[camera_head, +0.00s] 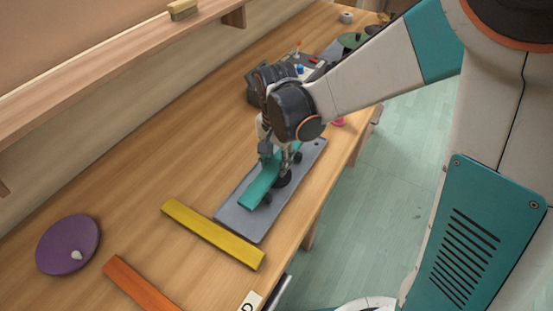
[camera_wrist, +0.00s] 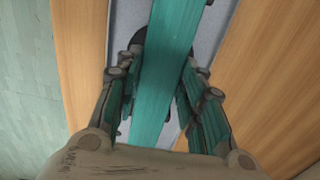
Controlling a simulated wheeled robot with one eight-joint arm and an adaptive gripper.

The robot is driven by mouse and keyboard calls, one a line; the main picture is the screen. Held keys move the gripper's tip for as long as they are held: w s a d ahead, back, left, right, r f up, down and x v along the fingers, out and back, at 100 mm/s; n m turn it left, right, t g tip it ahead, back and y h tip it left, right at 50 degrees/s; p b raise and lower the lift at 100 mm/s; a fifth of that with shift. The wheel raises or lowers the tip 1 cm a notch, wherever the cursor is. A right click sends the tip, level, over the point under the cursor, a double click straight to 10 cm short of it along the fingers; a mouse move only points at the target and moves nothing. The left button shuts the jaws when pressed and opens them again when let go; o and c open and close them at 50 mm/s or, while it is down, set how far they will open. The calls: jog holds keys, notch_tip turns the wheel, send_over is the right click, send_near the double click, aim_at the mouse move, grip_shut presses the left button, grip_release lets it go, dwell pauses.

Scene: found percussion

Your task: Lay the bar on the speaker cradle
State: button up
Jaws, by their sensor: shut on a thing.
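A teal bar (camera_head: 257,191) is held in my gripper (camera_head: 279,160), over a grey plate (camera_head: 232,216) on the wooden bench. In the wrist view the teal bar (camera_wrist: 163,75) runs lengthwise between the two fingers of my gripper (camera_wrist: 158,95), which are shut on its sides. The grey plate (camera_wrist: 210,38) shows below the bar, with dark round parts at its middle, partly hidden by the bar. These may be the speaker cradle. Whether the bar touches them or is just above, I cannot tell.
A yellow bar (camera_head: 213,234) and an orange bar (camera_head: 138,284) lie on the bench, nearer the front. A purple disc (camera_head: 67,245) lies at left. A dark box with small coloured knobs (camera_head: 314,62) stands behind my gripper. A wooden shelf (camera_head: 120,53) runs along the wall.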

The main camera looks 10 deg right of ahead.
aim_at(276, 164)
jog(key=shift+f, duration=0.3)
jog(key=o, duration=1.1)
jog(key=shift+o, duration=0.2)
notch_tip(276, 164, up, 13)
jog(key=p, duration=0.9)
